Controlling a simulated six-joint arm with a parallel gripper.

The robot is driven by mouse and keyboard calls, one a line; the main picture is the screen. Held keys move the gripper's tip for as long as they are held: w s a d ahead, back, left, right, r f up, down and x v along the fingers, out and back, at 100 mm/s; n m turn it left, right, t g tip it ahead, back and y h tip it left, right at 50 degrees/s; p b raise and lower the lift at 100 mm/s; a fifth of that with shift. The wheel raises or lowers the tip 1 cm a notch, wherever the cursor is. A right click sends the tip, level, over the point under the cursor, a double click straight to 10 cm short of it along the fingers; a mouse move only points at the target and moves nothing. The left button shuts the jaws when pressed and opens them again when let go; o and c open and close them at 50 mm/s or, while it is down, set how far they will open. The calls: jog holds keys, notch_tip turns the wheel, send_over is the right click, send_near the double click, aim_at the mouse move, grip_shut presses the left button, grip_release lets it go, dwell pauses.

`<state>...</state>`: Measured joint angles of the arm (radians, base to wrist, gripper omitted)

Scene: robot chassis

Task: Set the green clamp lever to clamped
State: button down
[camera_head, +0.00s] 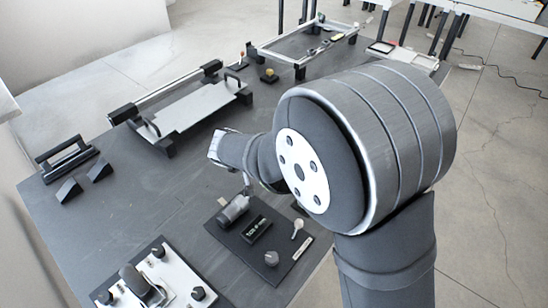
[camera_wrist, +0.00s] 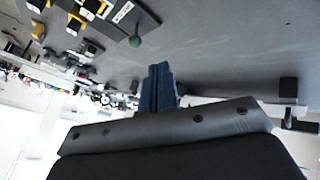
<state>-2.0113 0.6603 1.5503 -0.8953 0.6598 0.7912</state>
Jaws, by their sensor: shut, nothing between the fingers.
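A round green knob (camera_wrist: 135,41) shows in the wrist view, at the edge of a dark panel that carries a white label (camera_wrist: 122,12). It looks like the end of the green clamp lever; the rest of the lever and its set position cannot be made out. My gripper (camera_wrist: 158,68) is in the lower middle of the wrist view, its dark blue fingers together and empty. The fingertips appear apart from the green knob. In the head view my arm covers much of the right side, and neither the green lever nor my fingers can be made out.
A dark panel (camera_head: 228,238) with a cylinder, a black block and knobs lies on the grey table (camera_head: 150,205). A white plate fixture (camera_head: 190,108) stands behind it. Black wedges (camera_head: 70,189) sit at left. A light clamp plate (camera_head: 120,291) is at the front.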

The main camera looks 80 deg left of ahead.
jog(key=shift+d+f+n, duration=0.15)
jog(key=shift+f+n, duration=0.3)
jog(key=shift+n, duration=0.05)
jog(key=x, duration=0.9)
jog(key=shift+a+f, duration=0.2)
jog(key=shift+f, duration=0.05)
jog(key=shift+w+a, duration=0.35)
jog(key=shift+w, duration=0.2)
jog(key=shift+w+a, duration=0.3)
jog(key=shift+w, duration=0.25)
jog(key=shift+w+a+r, duration=0.1)
jog(key=shift+w+a, duration=0.3)
jog(key=shift+w, duration=0.3)
